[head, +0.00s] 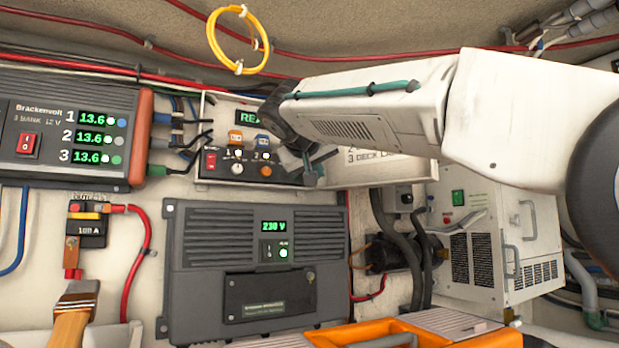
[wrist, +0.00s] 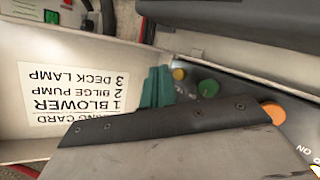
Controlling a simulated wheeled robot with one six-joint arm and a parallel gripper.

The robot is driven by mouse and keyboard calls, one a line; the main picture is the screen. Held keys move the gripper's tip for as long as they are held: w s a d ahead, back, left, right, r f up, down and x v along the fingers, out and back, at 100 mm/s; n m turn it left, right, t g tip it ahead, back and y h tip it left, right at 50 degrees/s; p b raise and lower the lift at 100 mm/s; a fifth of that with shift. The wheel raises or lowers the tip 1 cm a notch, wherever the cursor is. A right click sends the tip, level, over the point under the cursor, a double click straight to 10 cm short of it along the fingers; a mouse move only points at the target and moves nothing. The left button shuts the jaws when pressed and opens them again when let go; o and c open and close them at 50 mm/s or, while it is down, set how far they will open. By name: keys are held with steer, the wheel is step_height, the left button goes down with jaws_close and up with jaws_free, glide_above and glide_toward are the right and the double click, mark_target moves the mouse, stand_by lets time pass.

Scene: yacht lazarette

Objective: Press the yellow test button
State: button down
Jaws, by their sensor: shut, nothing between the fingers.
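The yellow test button (wrist: 179,74) is a small round knob on the grey switch panel, seen in the wrist view just right of my fingertips. In the head view my arm hides it. My gripper (wrist: 157,86) has teal fingertips pressed together with nothing between them. It shows also in the head view (head: 312,170), in front of the right part of the switch panel (head: 212,115). The tips look close to the button, but I cannot tell whether they touch it. A green knob (wrist: 208,88) and an orange knob (wrist: 273,112) lie farther right along the panel.
A white card (wrist: 70,92) listing blower, bilge pump and deck lamp is beside the panel. A grey 230 V unit (head: 190,290) is below it, and a three-bank charger (head: 45,125) at left. Red cables (head: 100,72) and a yellow cable loop (head: 212,40) run above.

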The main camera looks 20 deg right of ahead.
steer(key=shift+w+a, duration=0.1)
steer(key=shift+w, duration=0.5)
stand_by(1.6)
steer(key=shift+w, duration=0.45)
steer(key=shift+w+a, duration=0.15)
steer(key=shift+w, duration=0.2)
stand_by(0.5)
steer(key=shift+s, duration=0.75)
steer(key=shift+s, duration=0.1)
steer(key=s, duration=0.2)
steer(key=s+d, duration=0.1)
steer(key=s, duration=0.1)
steer(key=shift+s+d, duration=0.15)
steer(key=shift+s, duration=0.25)
